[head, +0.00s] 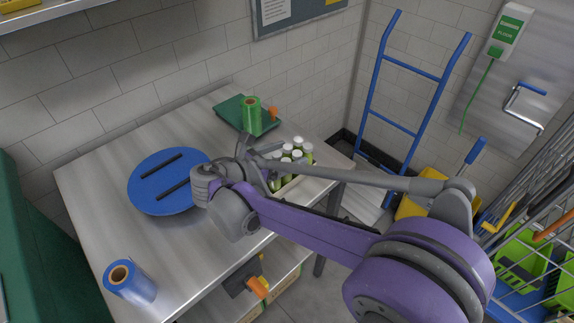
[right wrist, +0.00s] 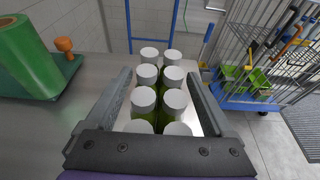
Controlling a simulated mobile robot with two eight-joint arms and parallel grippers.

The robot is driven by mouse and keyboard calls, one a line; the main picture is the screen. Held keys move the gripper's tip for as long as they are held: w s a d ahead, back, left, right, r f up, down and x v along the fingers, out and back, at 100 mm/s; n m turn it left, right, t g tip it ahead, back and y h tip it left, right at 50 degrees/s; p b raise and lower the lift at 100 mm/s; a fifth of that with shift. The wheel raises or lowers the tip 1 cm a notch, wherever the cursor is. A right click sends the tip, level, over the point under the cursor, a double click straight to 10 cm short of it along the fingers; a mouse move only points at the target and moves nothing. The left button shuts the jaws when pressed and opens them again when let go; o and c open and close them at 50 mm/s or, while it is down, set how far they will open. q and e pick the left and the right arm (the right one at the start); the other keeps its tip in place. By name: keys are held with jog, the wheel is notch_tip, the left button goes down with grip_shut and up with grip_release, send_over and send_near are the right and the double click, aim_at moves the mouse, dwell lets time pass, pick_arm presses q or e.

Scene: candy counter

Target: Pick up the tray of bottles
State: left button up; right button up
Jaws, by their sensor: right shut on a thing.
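The tray of bottles (head: 306,187) sits at the right edge of the steel table in the head view. It is pale, and holds several green bottles (head: 299,153) with white caps standing upright in two rows. My right gripper (head: 262,157) reaches it from the left, and my forearm hides part of the tray. In the right wrist view the two fingers of my right gripper (right wrist: 157,78) stand on either side of the bottles (right wrist: 145,99), shut on the tray. Whether the tray is clear of the table cannot be told. My left gripper is not in view.
A blue round plate (head: 150,198) with two dark bars, a blue roll (head: 130,281) and a green tray (head: 231,106) with a green roll share the table (head: 95,218). A blue hand truck (head: 405,110) and a wire cart (head: 535,225) stand to the right.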

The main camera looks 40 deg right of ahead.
grip_shut()
jog(key=shift+r, duration=0.1)
